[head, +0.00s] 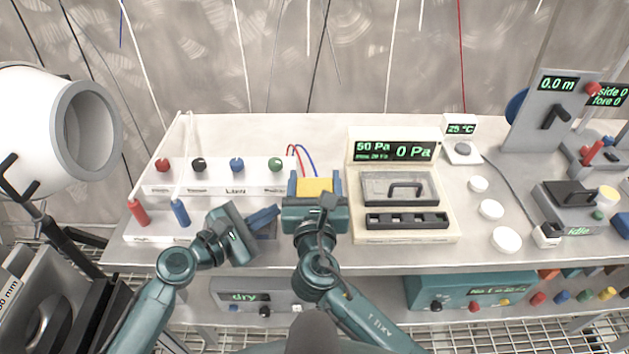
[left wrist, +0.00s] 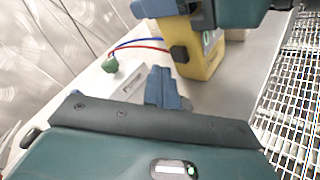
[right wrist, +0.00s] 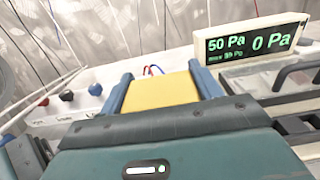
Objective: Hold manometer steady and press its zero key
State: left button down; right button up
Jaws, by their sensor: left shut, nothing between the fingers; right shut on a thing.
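The yellow manometer (head: 314,186) is at the middle of the bench, with a red and a blue hose behind it. My right gripper (head: 316,184) is shut on it, one blue finger on each side, as the right wrist view also shows (right wrist: 162,88). In the left wrist view the manometer (left wrist: 205,62) shows a dark raised block (left wrist: 180,53) on its near face; I cannot tell whether this is the zero key. My left gripper (head: 266,217) is shut and empty, left of the manometer; its closed fingertips (left wrist: 161,84) are apart from it.
A display panel (head: 393,149) reading 50 Pa and 0 Pa stands right of the manometer, behind a tray with a black handle (head: 405,188). A terminal strip (head: 215,181) with coloured knobs lies behind my left gripper. White discs (head: 506,239) lie at right.

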pick_arm(q)
jog(key=shift+a, duration=2.35)
pick_arm(e)
jog(key=o, duration=1.2)
jog(key=shift+c, duration=0.2)
